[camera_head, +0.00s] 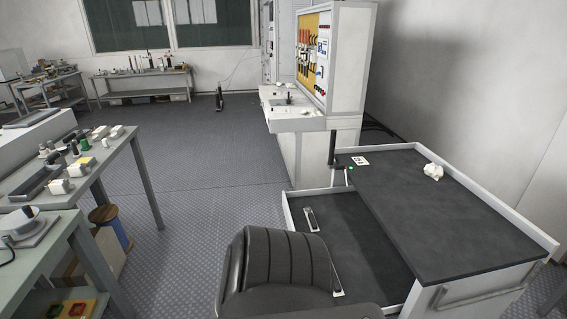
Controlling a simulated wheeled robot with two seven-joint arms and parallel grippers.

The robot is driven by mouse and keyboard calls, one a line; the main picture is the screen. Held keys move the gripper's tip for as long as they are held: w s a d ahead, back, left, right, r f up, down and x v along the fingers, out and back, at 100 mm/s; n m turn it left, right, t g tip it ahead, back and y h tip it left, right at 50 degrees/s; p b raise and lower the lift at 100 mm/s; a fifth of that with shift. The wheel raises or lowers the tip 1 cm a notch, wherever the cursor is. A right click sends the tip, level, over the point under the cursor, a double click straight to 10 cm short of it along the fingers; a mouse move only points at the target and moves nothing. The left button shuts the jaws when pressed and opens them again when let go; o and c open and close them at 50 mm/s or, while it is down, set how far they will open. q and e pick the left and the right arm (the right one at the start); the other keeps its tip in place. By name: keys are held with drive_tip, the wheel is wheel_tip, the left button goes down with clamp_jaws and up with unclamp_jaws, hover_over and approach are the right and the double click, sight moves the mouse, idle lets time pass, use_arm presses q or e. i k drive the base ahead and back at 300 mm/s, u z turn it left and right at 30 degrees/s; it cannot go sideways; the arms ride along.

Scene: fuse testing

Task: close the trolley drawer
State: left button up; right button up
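The trolley (440,215) stands at the right, with a dark flat top, a pale raised rim and a bar handle (482,295) on its near side. Its drawer (350,240) is open. It sticks out to the left from under the top, with a dark floor and a pale rim. A small metal piece (311,220) lies in the drawer near its left side. A dark ribbed rounded shape at the bottom hides the drawer's near left part. Neither of my grippers is in view.
A crumpled white thing (433,172) and a white card (360,160) lie on the trolley top. A pale test cabinet (335,60) stands behind. Workbenches (100,165) with parts line the left. The floor (205,165) between is mostly clear.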

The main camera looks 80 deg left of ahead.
sight(367, 267)
drive_tip(key=u, duration=2.6)
drive_tip(key=k, duration=0.45)
drive_tip(key=u, duration=0.05)
drive_tip(key=i, duration=1.2)
drive_tip(key=z, duration=0.65)
